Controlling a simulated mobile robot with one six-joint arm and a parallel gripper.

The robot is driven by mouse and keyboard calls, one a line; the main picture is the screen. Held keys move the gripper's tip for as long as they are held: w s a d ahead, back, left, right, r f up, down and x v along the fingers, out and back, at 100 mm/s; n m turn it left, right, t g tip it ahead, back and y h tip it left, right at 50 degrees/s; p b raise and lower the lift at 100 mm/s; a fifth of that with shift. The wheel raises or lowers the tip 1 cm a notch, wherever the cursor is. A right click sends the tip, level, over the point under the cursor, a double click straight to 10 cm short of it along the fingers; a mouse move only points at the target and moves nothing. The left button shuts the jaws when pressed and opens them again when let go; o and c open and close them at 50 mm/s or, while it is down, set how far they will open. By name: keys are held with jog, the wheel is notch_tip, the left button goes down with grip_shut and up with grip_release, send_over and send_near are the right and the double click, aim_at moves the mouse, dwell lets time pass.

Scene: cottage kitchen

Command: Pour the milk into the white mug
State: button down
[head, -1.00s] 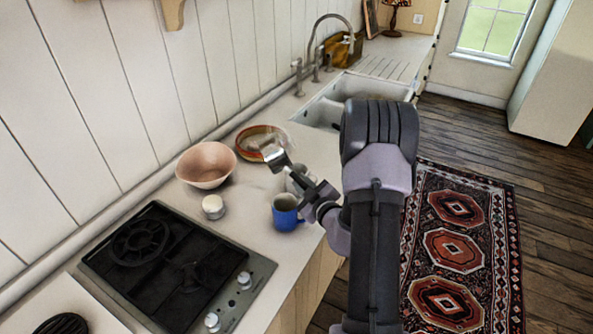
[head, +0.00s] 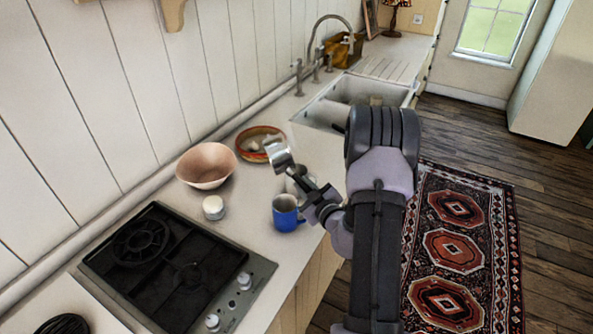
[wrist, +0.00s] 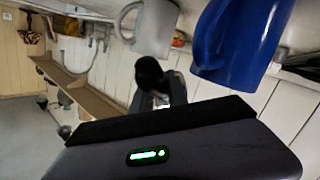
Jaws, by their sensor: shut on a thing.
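My gripper (head: 301,177) is shut on a small shiny metal jug (head: 279,155) above the counter, in the head view. The jug looks tilted; its contents cannot be seen. The white mug (head: 291,187) stands on the counter below and is largely hidden behind my gripper. It also shows at the top of the wrist view (wrist: 152,28), where the picture is upside down.
A blue mug (head: 286,218) stands in front of the white mug, near the counter's front edge. A white-topped jar (head: 213,207), a pink bowl (head: 206,168) and an orange-rimmed dish (head: 244,153) stand left. A hob (head: 180,270) and a sink (head: 325,112) flank them.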

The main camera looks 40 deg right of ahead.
jog(key=shift+w+a+r+n+b, duration=0.15)
jog(key=shift+a+r+n+b, duration=0.1)
jog(key=shift+r+n+b, duration=0.25)
jog(key=shift+a+r+n+h+p, duration=0.1)
jog(key=shift+n+h+p, duration=0.3)
jog(key=shift+n+p, duration=0.45)
jog(key=shift+n+g, duration=0.3)
jog(key=shift+n, duration=0.65)
jog(key=shift+a+f+n+h, duration=0.1)
jog(key=shift+f+n+h, duration=0.1)
jog(key=shift+n+h, duration=0.4)
jog(key=a+r+n, duration=0.1)
jog(key=w+a+n+p, duration=0.1)
jog(key=shift+a+r+n, duration=0.2)
jog(key=shift+r+n, duration=0.15)
jog(key=shift+n, duration=0.05)
jog(key=shift+w+a+f+n+h+b, duration=0.1)
jog(key=shift+w+a+n+h+b, duration=0.15)
jog(key=shift+a+n, duration=0.45)
jog(key=shift+w+a+n+h+b, duration=0.1)
jog(key=shift+a+n+h+b, duration=0.2)
jog(key=shift+a+n, duration=0.35)
jog(key=shift+w+a+f+n+h+b, duration=0.1)
jog(key=shift+w+a+n+h+b, duration=0.2)
jog(key=shift+a+n, duration=0.4)
jog(key=shift+s+d, duration=0.1)
